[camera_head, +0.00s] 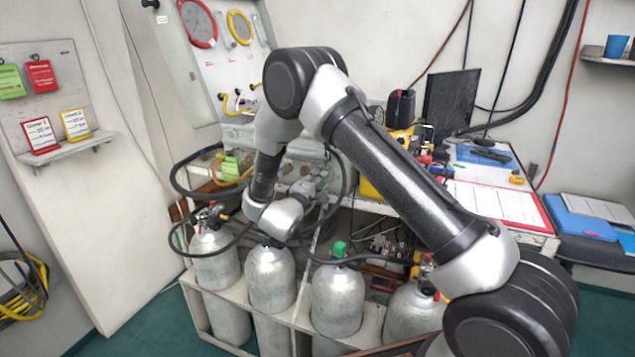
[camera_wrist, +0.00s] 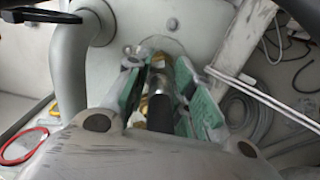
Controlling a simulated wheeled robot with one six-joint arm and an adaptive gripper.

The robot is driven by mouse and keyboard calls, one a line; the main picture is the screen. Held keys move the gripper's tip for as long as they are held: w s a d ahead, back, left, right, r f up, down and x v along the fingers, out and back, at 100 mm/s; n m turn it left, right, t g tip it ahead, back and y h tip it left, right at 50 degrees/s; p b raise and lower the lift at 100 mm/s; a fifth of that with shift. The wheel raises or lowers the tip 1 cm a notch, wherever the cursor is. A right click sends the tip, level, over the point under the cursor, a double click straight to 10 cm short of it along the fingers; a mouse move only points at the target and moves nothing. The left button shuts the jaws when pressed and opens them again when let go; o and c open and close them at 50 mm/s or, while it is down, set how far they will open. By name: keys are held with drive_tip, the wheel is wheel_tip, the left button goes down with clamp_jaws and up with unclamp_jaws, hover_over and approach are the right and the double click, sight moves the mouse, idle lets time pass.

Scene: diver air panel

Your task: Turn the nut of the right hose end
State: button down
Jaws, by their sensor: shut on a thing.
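In the wrist view, my gripper (camera_wrist: 161,78) has a green-padded finger on each side of a hose end and is shut on its brass nut (camera_wrist: 161,58). The dark hose end (camera_wrist: 160,112) runs back from the nut between the fingers. The nut sits against a pale surface with a round fitting behind it. In the head view, my gripper (camera_head: 312,184) reaches the front of the grey panel box behind the cylinders. The nut is hidden there by my arm and gripper. A black hose (camera_head: 345,180) loops beside the gripper.
Grey cylinders (camera_head: 270,282) stand in a rack below my wrist, with valves and black hoses (camera_head: 190,170) around them. The desk (camera_head: 535,238) on the right holds papers and tools. A thick pale pipe (camera_wrist: 70,75) passes left in the wrist view.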

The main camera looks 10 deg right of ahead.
idle(0.4)
drive_tip(key=c, duration=1.2)
unclamp_jaws()
drive_tip(key=shift+s+a, duration=0.1)
drive_tip(key=v, duration=1.1)
drive_tip(key=shift+s+a, duration=0.25)
drive_tip(key=shift+s, duration=0.05)
drive_tip(key=shift+f, duration=0.1)
